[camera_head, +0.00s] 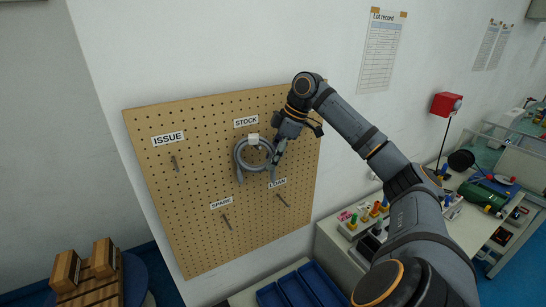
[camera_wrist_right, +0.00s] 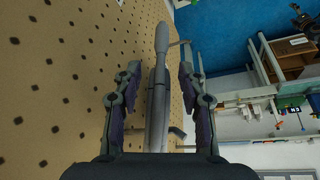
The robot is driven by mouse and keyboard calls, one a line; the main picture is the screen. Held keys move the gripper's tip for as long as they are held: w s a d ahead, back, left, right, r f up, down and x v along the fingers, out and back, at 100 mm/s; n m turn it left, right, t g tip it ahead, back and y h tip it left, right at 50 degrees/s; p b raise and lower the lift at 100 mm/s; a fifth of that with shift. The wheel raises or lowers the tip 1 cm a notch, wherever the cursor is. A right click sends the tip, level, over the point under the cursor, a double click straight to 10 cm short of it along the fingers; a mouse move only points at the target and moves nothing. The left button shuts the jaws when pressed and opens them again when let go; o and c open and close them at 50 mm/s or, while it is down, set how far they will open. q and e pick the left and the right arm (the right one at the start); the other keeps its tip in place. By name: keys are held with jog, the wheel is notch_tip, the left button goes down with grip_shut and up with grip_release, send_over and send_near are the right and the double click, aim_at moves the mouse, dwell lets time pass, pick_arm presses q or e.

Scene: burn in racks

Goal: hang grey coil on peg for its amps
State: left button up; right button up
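The grey coil (camera_head: 240,157) hangs under the STOCK label on the pegboard (camera_head: 200,245), with a pale tag or block (camera_head: 253,140) at its top. My right gripper (camera_head: 276,165) is at the coil's right side, close to the board. In the right wrist view my right gripper's fingers (camera_wrist_right: 158,85) stand apart, with the grey coil's cable and thick end (camera_wrist_right: 157,100) between them; gaps show on both sides. Empty pegs show at ISSUE (camera_head: 175,164), SPARE (camera_head: 227,222) and LOAN (camera_head: 283,201). Any amp marking is too small to read. My left gripper is not in view.
Blue bins (camera_head: 298,290) lie below the board. Wooden blocks (camera_head: 66,271) stand at lower left. A bench (camera_head: 345,245) with coloured parts is at right. A Lot record sheet (camera_head: 382,50) hangs on the wall. The board's left and lower areas are clear.

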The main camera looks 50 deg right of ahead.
jog(key=shift+d+r, duration=0.1)
jog(key=shift+r, duration=0.05)
jog(key=v, duration=0.7)
jog(key=shift+s, duration=0.1)
dwell(0.3)
